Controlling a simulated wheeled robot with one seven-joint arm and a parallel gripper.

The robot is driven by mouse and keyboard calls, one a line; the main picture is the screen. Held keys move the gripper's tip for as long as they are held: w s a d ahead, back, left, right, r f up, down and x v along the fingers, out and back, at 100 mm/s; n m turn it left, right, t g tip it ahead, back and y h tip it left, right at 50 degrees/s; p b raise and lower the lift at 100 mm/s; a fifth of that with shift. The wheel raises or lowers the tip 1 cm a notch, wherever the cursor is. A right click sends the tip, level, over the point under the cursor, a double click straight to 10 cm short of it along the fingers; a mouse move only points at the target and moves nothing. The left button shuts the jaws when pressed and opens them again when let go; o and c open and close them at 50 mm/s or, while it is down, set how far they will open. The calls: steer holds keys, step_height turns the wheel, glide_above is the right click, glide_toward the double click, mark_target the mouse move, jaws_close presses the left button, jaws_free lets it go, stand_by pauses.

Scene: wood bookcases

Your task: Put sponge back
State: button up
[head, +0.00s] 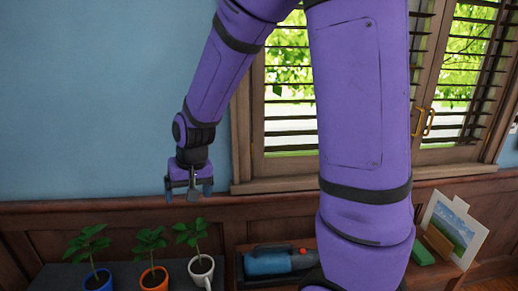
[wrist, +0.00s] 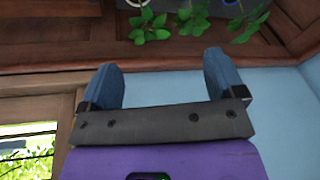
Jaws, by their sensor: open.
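My gripper (head: 188,190) hangs in front of the blue wall, left of the window and above the potted plants. In the wrist view its two blue fingers (wrist: 165,78) are wide apart with nothing between them. A green block (head: 421,254), which may be the sponge, lies on the bookcase at the right, beside a brown block (head: 438,242). It is far to the right of my gripper and below it. My arm hides part of the bookcase top left of it. No sponge shows in the wrist view.
Potted plants in a blue pot (head: 98,280), an orange pot (head: 153,277) and a white mug (head: 201,271) stand at the lower left. A blue bottle-like object (head: 268,263) lies in the middle. A landscape picture (head: 452,228) leans at the right. The shuttered window (head: 289,90) is behind my arm.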

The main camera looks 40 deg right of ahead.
steer(key=s+d+r+n+t, duration=0.1)
steer(key=s+d+r, duration=0.1)
steer(key=s+r, duration=0.6)
steer(key=s+d+r+n+t+h, duration=0.1)
steer(key=s+d+r+n, duration=0.1)
steer(key=s+r, duration=0.7)
steer(key=s, duration=0.4)
steer(key=shift+s+d+r, duration=0.15)
steer(key=shift+s+r, duration=0.05)
steer(key=shift+r, duration=0.05)
